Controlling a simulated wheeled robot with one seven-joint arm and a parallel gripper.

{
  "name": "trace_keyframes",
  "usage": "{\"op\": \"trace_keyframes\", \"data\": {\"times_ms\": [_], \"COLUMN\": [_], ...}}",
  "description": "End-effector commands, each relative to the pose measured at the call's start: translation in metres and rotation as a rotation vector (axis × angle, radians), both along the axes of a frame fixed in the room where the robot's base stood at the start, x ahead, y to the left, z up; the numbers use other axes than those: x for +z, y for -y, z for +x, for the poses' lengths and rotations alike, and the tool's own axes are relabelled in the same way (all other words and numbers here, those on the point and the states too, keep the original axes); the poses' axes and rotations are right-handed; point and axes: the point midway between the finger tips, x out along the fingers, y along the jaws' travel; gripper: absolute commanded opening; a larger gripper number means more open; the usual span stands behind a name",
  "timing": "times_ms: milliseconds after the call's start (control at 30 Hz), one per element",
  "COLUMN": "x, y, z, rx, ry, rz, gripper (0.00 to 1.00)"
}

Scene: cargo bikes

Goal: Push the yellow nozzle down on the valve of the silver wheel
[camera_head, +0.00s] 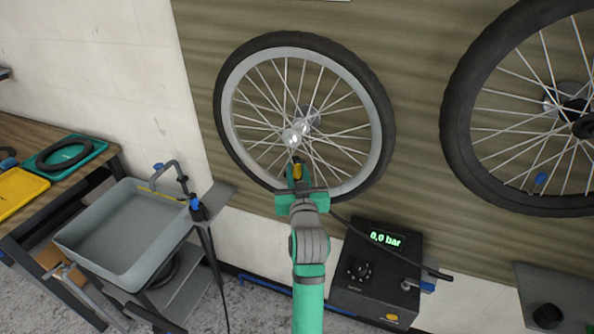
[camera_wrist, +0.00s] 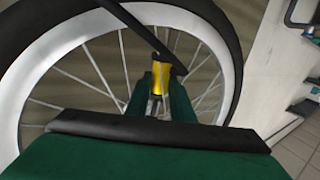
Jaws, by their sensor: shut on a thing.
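The silver wheel (camera_head: 228,112) hangs on the wall panel in the head view, with a black tyre and thin spokes. Its rim also shows in the wrist view (camera_wrist: 228,70). My gripper (camera_head: 298,178) is in front of the wheel's lower part, inside the rim outline. It is shut on the yellow nozzle (camera_head: 298,170), which shows between the green fingers in the wrist view (camera_wrist: 160,77). A black hose or lever piece runs from the nozzle there. I cannot make out the valve, nor whether the nozzle touches it.
A black pump box (camera_head: 375,285) below right of the wheel reads 0.0 bar. A second, dark-rimmed wheel (camera_head: 452,125) hangs at right. A grey basin (camera_head: 75,232) and a workbench (camera_head: 30,130) stand at left.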

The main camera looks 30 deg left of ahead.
Motion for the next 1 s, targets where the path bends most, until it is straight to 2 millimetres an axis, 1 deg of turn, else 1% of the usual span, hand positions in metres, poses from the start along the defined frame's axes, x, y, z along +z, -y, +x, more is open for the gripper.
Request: {"op": "trace_keyframes", "data": {"times_ms": [267, 300, 367, 400, 600, 633, 1000], "x": [0.0006, 0.0006, 0.0006, 0.0006, 0.0005, 0.0, 0.0002], "y": [0.0, 0.0001, 0.0001, 0.0001, 0.0001, 0.0001, 0.0021], "z": [-0.0001, 0.0, 0.0, 0.0, 0.0001, 0.0001, -0.0024], "rx": [0.0, 0.0, 0.0, 0.0, 0.0, 0.0, 0.0], "ry": [0.001, 0.001, 0.001, 0.001, 0.001, 0.0, 0.0], "rz": [0.001, 0.001, 0.001, 0.001, 0.001, 0.0, 0.0], "gripper": [0.01, 0.23, 0.38, 0.43, 0.43, 0.47, 0.47]}}
